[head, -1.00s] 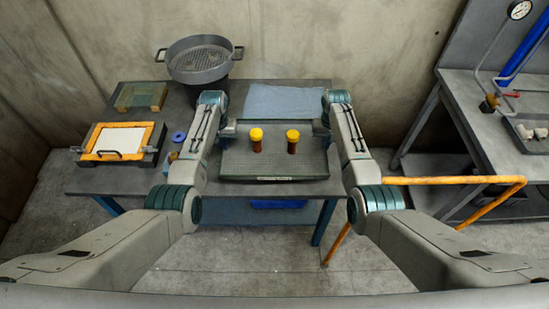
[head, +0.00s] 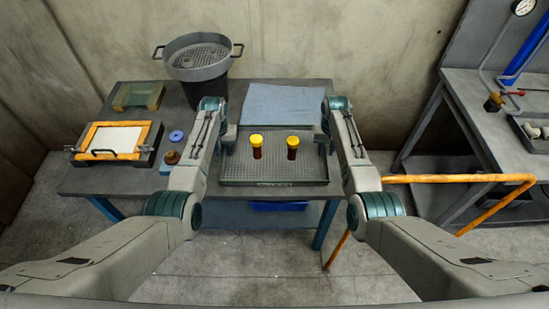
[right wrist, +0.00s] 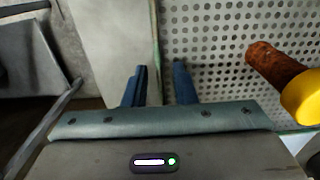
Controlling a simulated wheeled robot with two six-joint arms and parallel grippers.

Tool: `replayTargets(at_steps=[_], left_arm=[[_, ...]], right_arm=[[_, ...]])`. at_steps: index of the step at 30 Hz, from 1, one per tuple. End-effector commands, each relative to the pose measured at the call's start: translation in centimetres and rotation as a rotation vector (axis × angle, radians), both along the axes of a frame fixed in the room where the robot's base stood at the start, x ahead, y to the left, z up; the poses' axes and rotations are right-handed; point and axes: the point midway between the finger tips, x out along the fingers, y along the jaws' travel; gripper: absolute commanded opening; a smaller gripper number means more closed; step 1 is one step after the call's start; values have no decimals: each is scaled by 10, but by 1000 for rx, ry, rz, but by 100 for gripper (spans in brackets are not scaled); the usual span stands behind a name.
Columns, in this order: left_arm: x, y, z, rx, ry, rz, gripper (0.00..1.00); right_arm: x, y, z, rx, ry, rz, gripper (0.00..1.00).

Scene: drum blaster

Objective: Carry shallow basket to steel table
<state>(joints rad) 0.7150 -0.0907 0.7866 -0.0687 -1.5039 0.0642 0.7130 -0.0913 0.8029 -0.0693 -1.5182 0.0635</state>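The shallow basket (head: 274,174) is a grey perforated tray on the grey table in the middle of the head view. Two amber bottles with yellow lids (head: 257,142) (head: 292,143) stand in it. My left gripper (head: 230,138) is at its left side; its fingers are too small to judge. My right gripper (head: 322,139) is at its right side. In the right wrist view my right gripper (right wrist: 160,85) has its fingers apart, with the basket's rim (right wrist: 155,30) running towards the gap between them. The steel table (head: 480,135) seems to be the one at the right.
A round pan (head: 200,60) sits on a dark bucket at the back left. An orange frame (head: 115,138) lies at the left, and a blue cloth (head: 283,104) behind the basket. An orange rail (head: 460,179) stands before the right table, which bears a gauge, pipes and a small tray (head: 530,130).

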Motion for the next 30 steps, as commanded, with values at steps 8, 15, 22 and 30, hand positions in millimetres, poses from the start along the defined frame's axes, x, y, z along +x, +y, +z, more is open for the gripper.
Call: replayTargets(at_steps=[8, 15, 22, 30], left_arm=[[0, 0, 1, 0, 0, 0, 24], [1, 0, 30, -1, -5, 0, 24], [0, 0, 81, -1, -6, 0, 24], [0, 0, 117, 0, -3, 0, 24]], right_arm=[[0, 0, 0, 0, 0, 0, 24], [0, 0, 0, 0, 0, 0, 24], [0, 0, 0, 0, 0, 0, 24], [0, 0, 0, 0, 0, 0, 24]])
